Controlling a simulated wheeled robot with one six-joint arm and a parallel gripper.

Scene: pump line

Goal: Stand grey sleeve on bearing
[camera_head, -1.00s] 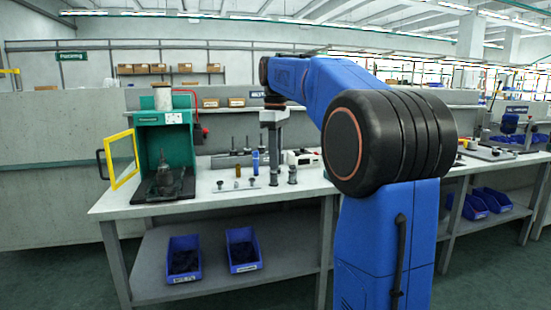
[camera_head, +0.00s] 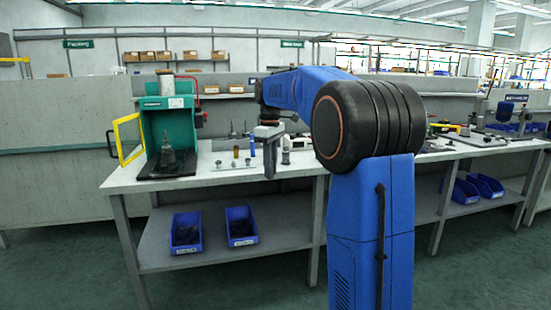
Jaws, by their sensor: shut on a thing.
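My gripper (camera_head: 269,168) hangs fingers down at the front edge of the workbench, seen from afar. It is shut on a grey piece at its lower end, taken to be the grey sleeve; the fingers and the sleeve are hard to tell apart. The bearing cannot be picked out for certain. A dark fixture (camera_head: 168,163) stands on the base inside the green press housing (camera_head: 168,117), left of my gripper and apart from it. A small grey upright part (camera_head: 286,157) stands on the bench just right of my gripper.
The yellow-framed door (camera_head: 129,139) of the green housing stands open to the left. A small brass-coloured cylinder (camera_head: 236,152) and a low flat part (camera_head: 222,165) are on the workbench (camera_head: 215,177). Blue bins (camera_head: 186,232) sit on the lower shelf. The front left bench top is largely clear.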

